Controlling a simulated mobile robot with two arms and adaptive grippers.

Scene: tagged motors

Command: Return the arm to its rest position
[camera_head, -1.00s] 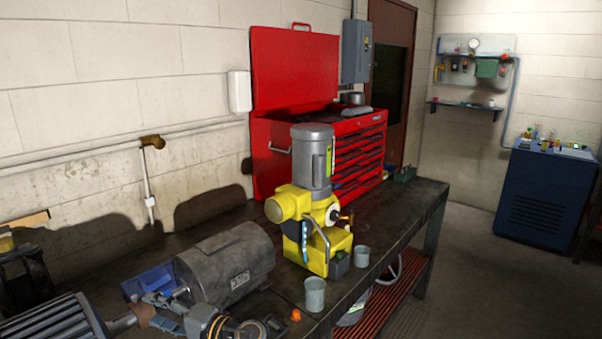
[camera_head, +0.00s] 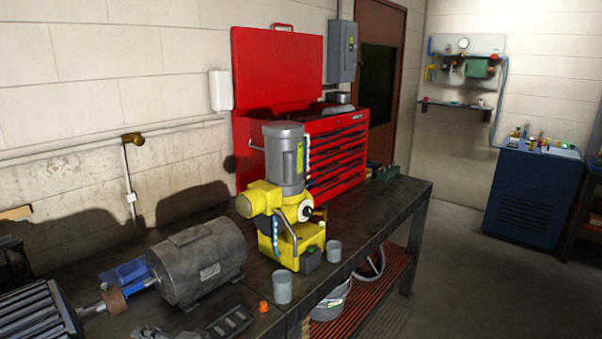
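A grey cylindrical motor (camera_head: 200,262) with a pale label lies on its side on the dark workbench (camera_head: 375,225). To its right, a yellow machine with a grey motor on top (camera_head: 284,160) stands upright; a yellow-green tag shows on the motor. A finned motor (camera_head: 35,318) with a brown shaft end is cut off at the lower left. Small grey parts (camera_head: 150,332), seemingly of my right gripper, show at the bottom edge. A dark segmented piece (camera_head: 231,322) lies near them; I cannot tell whether it is mine. My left gripper is not in view.
Two grey cups (camera_head: 282,287) and a small orange piece (camera_head: 264,307) are near the bench's front edge. A red tool chest (camera_head: 338,160) stands behind. Open floor (camera_head: 450,270) lies to the right.

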